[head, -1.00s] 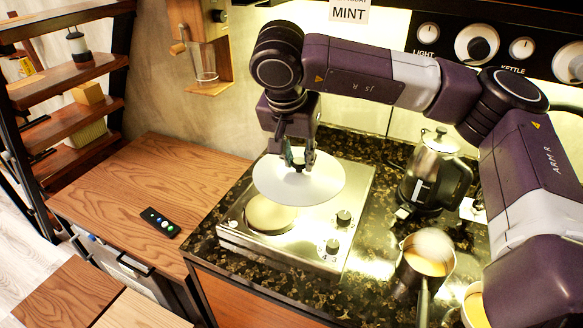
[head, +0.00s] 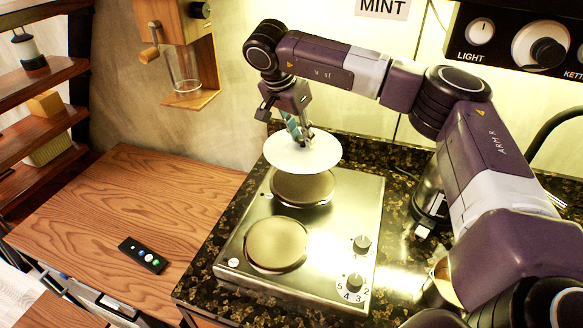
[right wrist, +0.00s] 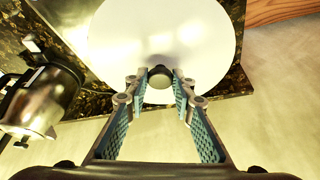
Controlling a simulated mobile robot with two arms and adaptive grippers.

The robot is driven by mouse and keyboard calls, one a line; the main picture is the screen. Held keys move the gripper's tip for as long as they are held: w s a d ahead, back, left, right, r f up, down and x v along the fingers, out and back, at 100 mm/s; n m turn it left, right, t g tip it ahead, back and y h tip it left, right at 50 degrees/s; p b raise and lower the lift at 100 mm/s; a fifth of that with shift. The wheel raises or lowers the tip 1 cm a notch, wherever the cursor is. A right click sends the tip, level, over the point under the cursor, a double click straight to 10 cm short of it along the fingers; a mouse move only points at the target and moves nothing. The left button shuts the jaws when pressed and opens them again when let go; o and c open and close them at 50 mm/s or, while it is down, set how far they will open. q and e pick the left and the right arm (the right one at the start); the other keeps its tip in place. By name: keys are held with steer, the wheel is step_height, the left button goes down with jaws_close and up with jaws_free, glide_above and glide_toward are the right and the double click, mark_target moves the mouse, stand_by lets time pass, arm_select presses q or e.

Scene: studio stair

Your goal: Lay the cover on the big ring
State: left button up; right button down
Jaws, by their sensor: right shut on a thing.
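The cover (head: 303,155) is a round white disc with a small dark knob (right wrist: 160,76) at its middle. My right gripper (head: 304,136) is shut on the knob and holds the cover nearly level above the back of the steel hob. The back ring (head: 302,190) shows partly under the cover's near edge and its far part is hidden. The front ring is bare. A gap between cover and hob seems to remain. My left gripper is out of view.
The steel hob (head: 335,250) has two knobs on its right side and sits on a dark speckled counter. A kettle (head: 430,200) stands to the right, partly behind my arm. A remote (head: 142,255) lies on the wooden top at left. A wall dispenser (head: 185,50) hangs behind.

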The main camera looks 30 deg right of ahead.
mark_target(303, 151)
steer(key=f, duration=0.2)
steer(key=s+f+p, duration=0.1)
steer(key=f, duration=0.1)
steer(key=shift+s+f+p, duration=0.15)
steer(key=shift+f+p, duration=0.15)
steer(key=shift+f, duration=0.35)
steer(key=f, duration=0.2)
steer(key=f+p, duration=0.1)
steer(key=f, duration=0.1)
steer(key=shift+w, duration=0.2)
steer(key=shift+f, duration=0.2)
steer(key=c, duration=1.9)
jaws_free()
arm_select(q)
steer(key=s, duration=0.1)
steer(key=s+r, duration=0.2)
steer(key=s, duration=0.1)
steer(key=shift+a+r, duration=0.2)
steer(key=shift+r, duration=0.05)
arm_select(e)
steer(key=shift+o, duration=1.4)
steer(key=shift+r, duration=0.1)
